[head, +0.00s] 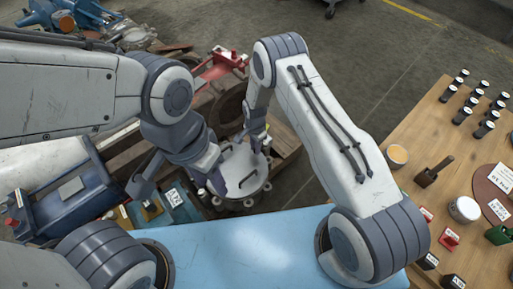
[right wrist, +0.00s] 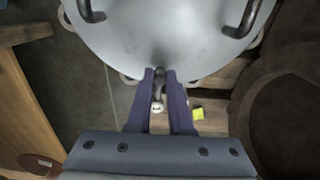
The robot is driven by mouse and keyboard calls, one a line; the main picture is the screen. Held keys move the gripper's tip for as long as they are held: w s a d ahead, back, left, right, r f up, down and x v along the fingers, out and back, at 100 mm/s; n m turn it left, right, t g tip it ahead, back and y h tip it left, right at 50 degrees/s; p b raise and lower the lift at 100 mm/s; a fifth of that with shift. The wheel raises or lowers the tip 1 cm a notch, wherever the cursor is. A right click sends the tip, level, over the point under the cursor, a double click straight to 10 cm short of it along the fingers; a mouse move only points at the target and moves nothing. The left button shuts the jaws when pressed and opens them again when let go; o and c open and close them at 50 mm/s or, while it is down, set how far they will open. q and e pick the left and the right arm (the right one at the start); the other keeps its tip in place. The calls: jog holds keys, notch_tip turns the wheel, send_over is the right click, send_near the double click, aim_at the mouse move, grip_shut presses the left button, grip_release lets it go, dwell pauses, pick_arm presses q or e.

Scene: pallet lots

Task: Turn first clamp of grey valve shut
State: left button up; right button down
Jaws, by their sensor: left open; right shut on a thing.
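The grey valve (head: 246,165) is a round pale-grey disc low in the middle of the head view. It fills the top of the right wrist view (right wrist: 150,35), with two dark curved handles and small pale lugs around its rim. My right gripper (right wrist: 160,76) is shut at the rim on a small dark clamp (right wrist: 158,90) with a pale end, mostly hidden between the fingers. In the head view my right gripper (head: 256,140) reaches down to the valve's far right edge. My left gripper (head: 216,180) is open by the valve's left side, its fingers partly hidden.
A red clamp-like tool (head: 222,66) and brown rings lie behind the valve. A blue machine (head: 62,203) stands left. A light-blue surface (head: 245,245) lies in front. A wooden table (head: 425,158) with several dark vials is at right. Open floor lies behind.

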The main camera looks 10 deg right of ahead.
dwell(0.5)
jog(key=c, duration=0.8)
grip_release()
jog(key=shift+a, duration=0.1)
jog(key=shift+r+p, duration=1.85)
jog(key=shift+r, duration=3.4)
